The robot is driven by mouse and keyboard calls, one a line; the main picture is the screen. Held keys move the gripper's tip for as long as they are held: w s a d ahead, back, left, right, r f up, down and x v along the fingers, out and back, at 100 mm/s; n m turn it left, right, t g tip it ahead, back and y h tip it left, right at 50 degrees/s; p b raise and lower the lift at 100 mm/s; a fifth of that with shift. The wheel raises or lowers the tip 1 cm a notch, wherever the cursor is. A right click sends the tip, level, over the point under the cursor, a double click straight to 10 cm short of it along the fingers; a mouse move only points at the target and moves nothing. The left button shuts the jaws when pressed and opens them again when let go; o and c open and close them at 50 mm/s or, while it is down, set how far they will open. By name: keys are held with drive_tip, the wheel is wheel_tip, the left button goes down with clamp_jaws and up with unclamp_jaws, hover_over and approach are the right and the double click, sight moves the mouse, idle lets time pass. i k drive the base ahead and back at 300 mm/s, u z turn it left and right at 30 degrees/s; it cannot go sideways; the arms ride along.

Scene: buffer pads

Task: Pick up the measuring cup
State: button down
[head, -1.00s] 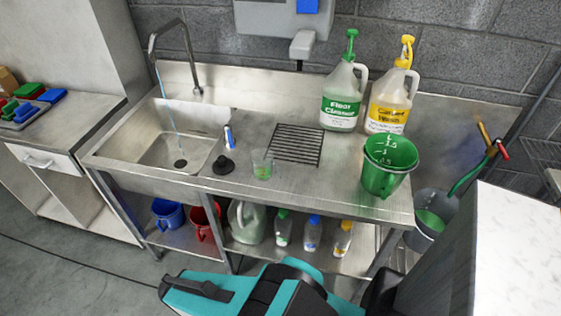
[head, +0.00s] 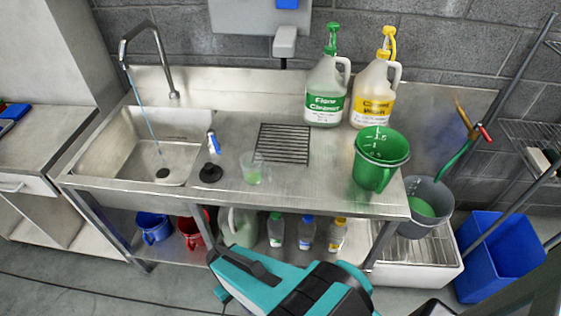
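A small clear cup (head: 252,168) with green liquid in its bottom stands upright on the steel counter (head: 300,190), right of the sink. It looks like the measuring cup, though no markings can be read on it. A larger green container with white scale marks (head: 380,158) and a handle stands at the counter's right end. My teal and black arm (head: 290,285) is below the counter's front edge, apart from both. The fingers of my gripper are not seen.
A black plunger-like stopper (head: 211,172) and a small blue-white bottle (head: 213,141) stand left of the cup. A black rack (head: 284,143) lies behind it. Two large jugs, green-labelled (head: 325,90) and yellow-labelled (head: 375,95), stand at the back.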

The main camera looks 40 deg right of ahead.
sight(251, 166)
drive_tip(key=z, duration=0.85)
drive_tip(key=k, duration=1)
drive_tip(key=i, duration=0.9)
drive_tip(key=z, duration=0.05)
